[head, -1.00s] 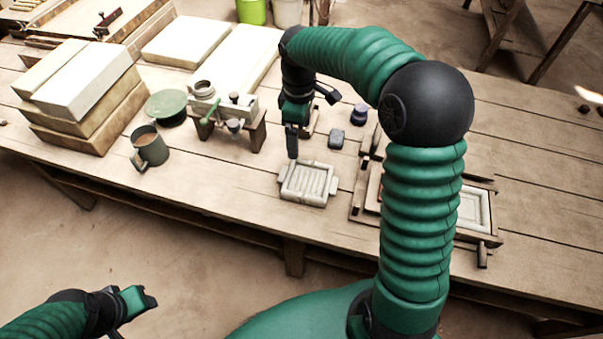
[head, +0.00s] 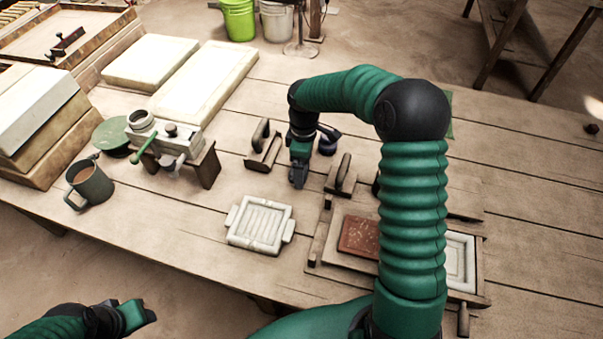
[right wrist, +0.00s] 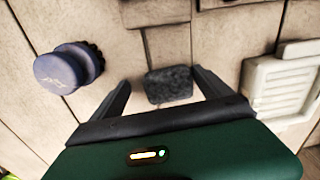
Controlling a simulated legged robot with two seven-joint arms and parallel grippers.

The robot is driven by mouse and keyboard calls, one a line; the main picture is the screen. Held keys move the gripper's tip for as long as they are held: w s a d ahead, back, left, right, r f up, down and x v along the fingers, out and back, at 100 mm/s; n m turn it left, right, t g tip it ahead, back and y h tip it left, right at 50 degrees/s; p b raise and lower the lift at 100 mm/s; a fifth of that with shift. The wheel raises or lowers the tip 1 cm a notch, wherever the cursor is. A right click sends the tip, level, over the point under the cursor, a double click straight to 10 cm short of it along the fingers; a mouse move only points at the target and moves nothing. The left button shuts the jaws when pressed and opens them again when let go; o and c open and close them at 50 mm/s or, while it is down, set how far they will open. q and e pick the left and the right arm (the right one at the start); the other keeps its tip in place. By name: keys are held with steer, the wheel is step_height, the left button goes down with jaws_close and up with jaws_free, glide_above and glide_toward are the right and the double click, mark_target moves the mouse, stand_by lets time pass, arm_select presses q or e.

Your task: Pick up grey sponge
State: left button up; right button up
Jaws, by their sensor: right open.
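The grey sponge (right wrist: 169,85) is a small dark grey block lying on the wooden table. It shows in the right wrist view between the two fingers of my right gripper (right wrist: 160,80), which is open and empty. The sponge appears beyond the fingertips, but the height gap is hard to tell. In the head view my right gripper (head: 298,184) points down over the table and hides the sponge. My left gripper (head: 138,314) is at the lower left, off the table's front edge, and its jaw opening is unclear.
A dark blue round-knobbed tool (right wrist: 65,70) stands beside the sponge. A pale tile mould (head: 260,224) lies in front. A wooden-handled tool (head: 342,176) is to the right, and another (head: 263,148) to the left. A wooden frame with a red-brown slab (head: 358,236) lies further right.

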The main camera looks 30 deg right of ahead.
steer(key=shift+d+f, duration=0.15)
steer(key=shift+f, duration=0.35)
steer(key=shift+s+a+r, duration=0.15)
steer(key=shift+a, duration=0.1)
steer(key=shift+a+r, duration=0.2)
steer(key=shift+a, duration=0.75)
steer(key=shift+c, duration=1.2)
steer(key=shift+w+a, duration=0.2)
steer(key=shift+w, duration=0.05)
steer(key=shift+c, duration=2.4)
steer(key=shift+s+d, duration=0.2)
steer(key=shift+d, duration=0.55)
steer(key=c, duration=0.7)
steer(key=shift+a, duration=0.15)
steer(key=shift+a+r, duration=0.1)
steer(key=shift+r, duration=0.1)
step_height(320, 180, up, 9)
steer(key=p, duration=0.3)
steer(key=shift+w+f, duration=0.1)
steer(key=shift+r, duration=0.35)
arm_select(q)
steer(key=shift+a+r, duration=0.25)
steer(key=shift+r, duration=0.4)
steer(key=shift+a+r, duration=0.25)
steer(key=shift+r, duration=0.35)
